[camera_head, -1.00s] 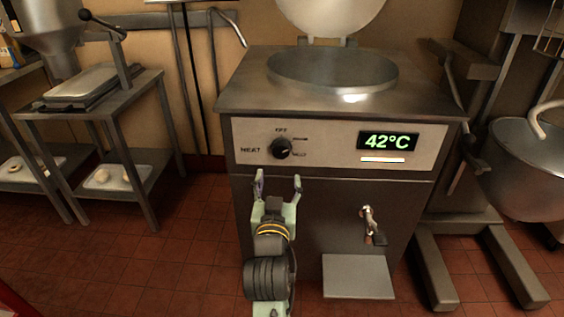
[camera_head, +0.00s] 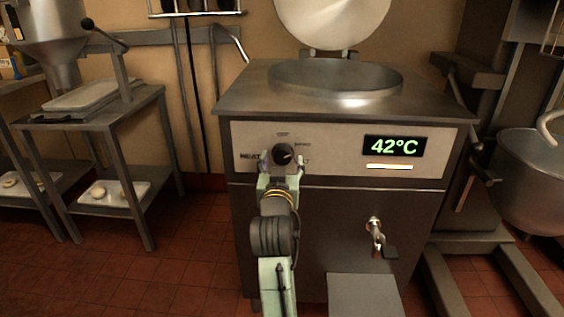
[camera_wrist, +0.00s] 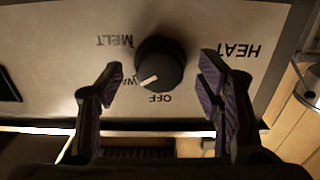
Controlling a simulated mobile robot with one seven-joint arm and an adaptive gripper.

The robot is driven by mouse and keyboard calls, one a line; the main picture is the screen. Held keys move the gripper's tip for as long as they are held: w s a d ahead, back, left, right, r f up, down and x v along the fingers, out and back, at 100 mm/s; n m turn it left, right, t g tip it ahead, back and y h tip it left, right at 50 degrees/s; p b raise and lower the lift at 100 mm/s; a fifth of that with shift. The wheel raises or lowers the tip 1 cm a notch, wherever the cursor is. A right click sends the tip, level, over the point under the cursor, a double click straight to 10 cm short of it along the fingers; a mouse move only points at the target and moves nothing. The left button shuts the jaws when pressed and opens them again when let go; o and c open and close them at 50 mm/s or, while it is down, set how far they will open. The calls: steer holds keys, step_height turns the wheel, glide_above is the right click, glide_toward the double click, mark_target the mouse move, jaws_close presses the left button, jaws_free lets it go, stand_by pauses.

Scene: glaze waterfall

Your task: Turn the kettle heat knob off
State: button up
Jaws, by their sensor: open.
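The black round heat knob (camera_head: 283,154) is on the light front panel (camera_head: 340,168) of the steel kettle (camera_head: 232,100). In the wrist view the knob (camera_wrist: 160,60) has a white pointer mark. The panel is upside down there, and the mark points between the OFF and partly hidden WARM labels. MELT and HEAT labels also show. My gripper (camera_head: 281,168) is open in front of the panel, at the knob's lower side. In the wrist view my gripper (camera_wrist: 161,78) has one purple-padded finger on each side of the knob, with gaps between.
A lit display (camera_head: 394,147) reads 42°C to the right of the knob. A tap (camera_head: 375,232) sticks out lower right, above a grey ledge (camera_head: 364,294). A side table (camera_head: 90,118) stands at left and a mixer bowl (camera_head: 522,185) at right. The kettle's lid is up.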

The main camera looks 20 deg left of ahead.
steer(key=shift+w+a, duration=0.15)
steer(key=shift+w, duration=0.25)
steer(key=c, duration=1.2)
steer(key=shift+o, duration=0.2)
steer(key=n+p, duration=0.3)
steer(key=n, duration=0.2)
steer(key=shift+r+n, duration=0.1)
steer(key=shift+n, duration=0.2)
steer(key=n+p, duration=0.2)
steer(key=n, duration=0.4)
steer(key=shift+n, duration=0.3)
